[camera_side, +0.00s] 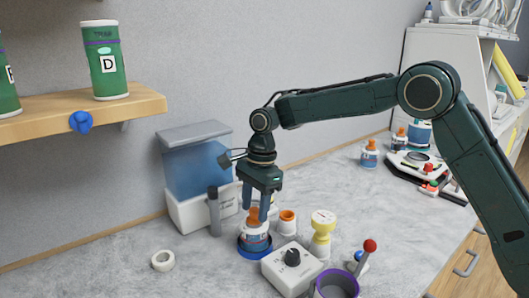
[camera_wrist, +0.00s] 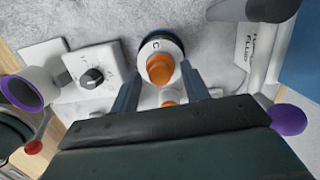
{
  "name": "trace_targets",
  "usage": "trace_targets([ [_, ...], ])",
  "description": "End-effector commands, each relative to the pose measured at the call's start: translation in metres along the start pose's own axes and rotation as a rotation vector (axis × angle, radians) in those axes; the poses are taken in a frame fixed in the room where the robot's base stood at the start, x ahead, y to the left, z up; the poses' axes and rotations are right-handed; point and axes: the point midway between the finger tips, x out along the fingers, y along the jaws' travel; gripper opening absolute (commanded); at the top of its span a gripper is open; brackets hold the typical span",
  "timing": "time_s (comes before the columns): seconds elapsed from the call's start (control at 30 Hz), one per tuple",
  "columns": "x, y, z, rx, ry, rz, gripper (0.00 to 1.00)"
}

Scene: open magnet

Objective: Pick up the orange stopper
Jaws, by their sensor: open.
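The orange stopper (camera_side: 254,214) sits in the top of a white and blue bottle (camera_side: 256,240). The bottle stands upright in a dark blue ring-shaped holder (camera_side: 243,250) on the counter. In the wrist view the stopper (camera_wrist: 160,69) is seen from above, with a letter C on the rim around it. My gripper (camera_side: 256,207) points down over the bottle with its fingers open. In the wrist view one finger is on each side of the stopper (camera_wrist: 161,72), with a visible gap; exact height is hard to judge.
A white jar with an orange top (camera_side: 288,218) stands close on the right, beside a yellow and white container (camera_side: 322,230). A white dial box (camera_side: 291,266) is in front. A grey post (camera_side: 214,210) and a blue tank (camera_side: 197,168) stand left. Counter at far left is mostly clear.

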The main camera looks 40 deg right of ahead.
Motion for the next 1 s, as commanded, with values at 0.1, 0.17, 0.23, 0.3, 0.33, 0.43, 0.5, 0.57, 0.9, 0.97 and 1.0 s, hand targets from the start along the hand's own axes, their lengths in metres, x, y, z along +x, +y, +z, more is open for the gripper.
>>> trace_targets([
  [0.1, 0.0046, 0.0005, -0.0001, -0.001, 0.001, 0.002, 0.46],
  [0.17, 0.0048, 0.0004, -0.0001, -0.001, 0.001, 0.001, 0.46],
  [0.23, 0.0047, 0.0004, -0.0001, -0.001, 0.0, 0.001, 0.46],
  [0.3, 0.0045, 0.0003, -0.0001, -0.001, 0.0, 0.001, 0.46],
  [0.33, 0.0045, 0.0003, -0.0001, -0.001, 0.0, 0.001, 0.46],
  [0.43, 0.0043, 0.0003, -0.0001, -0.001, 0.0, 0.001, 0.46],
  [0.5, 0.0042, 0.0003, -0.0001, -0.001, 0.0, 0.001, 0.46],
  [0.57, 0.0042, 0.0002, -0.0002, -0.001, 0.0, 0.001, 0.46],
  [0.9, 0.004, 0.0002, -0.0001, -0.001, 0.0, 0.0, 0.0],
  [0.97, 0.004, 0.0002, -0.0001, -0.001, 0.0, 0.0, 0.0],
  [1.0, 0.004, 0.0002, -0.0001, -0.001, 0.0, 0.0, 0.0],
])
